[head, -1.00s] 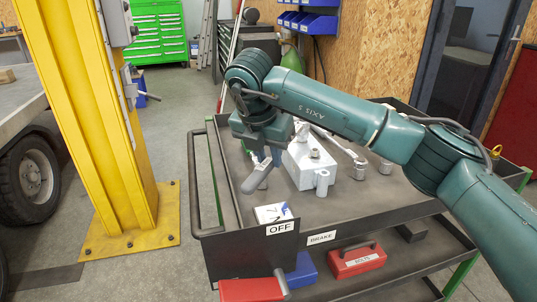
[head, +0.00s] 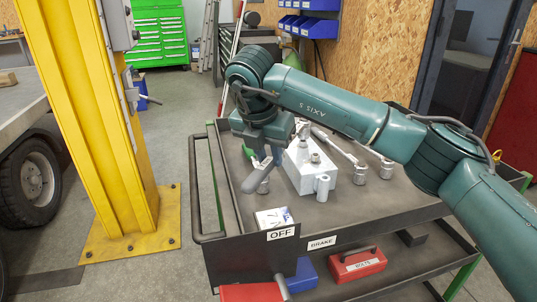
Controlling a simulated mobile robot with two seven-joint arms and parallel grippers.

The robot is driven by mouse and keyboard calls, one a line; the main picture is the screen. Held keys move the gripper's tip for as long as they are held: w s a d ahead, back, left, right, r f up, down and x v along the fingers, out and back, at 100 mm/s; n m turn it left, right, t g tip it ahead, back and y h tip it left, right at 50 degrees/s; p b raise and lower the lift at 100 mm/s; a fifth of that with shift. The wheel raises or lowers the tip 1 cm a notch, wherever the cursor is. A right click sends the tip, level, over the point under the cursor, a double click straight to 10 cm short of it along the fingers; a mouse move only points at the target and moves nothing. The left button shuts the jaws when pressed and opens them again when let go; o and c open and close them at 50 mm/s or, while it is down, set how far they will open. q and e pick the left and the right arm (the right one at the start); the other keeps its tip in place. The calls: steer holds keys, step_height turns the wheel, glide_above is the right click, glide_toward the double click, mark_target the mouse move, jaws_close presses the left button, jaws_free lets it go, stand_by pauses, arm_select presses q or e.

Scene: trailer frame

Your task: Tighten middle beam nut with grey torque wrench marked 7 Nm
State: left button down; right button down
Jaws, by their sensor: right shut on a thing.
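My right gripper (head: 262,161) is above the left part of the dark tool cart (head: 420,206). It is shut on a grey tool that looks like the torque wrench (head: 251,183); its grey handle end sticks out below the fingers, tilted. The rest of the tool is hidden by my gripper and wrist, and no torque marking on it can be read. The middle beam nut cannot be made out. My left gripper is not in view.
A grey metal block (head: 308,178) and another wrench with a socket end (head: 359,172) are on the cart. A red box (head: 356,262) is on its lower shelf. A yellow column (head: 100,120) stands left, with the trailer wheel (head: 33,183) beyond. Floor lies clear between column and cart.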

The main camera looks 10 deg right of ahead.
steer(key=shift+r, duration=0.1)
steer(key=shift+r+p, duration=1.15)
steer(key=shift+r, duration=0.9)
steer(key=c, duration=1.8)
jaws_free()
steer(key=shift+f, duration=0.1)
jaws_close()
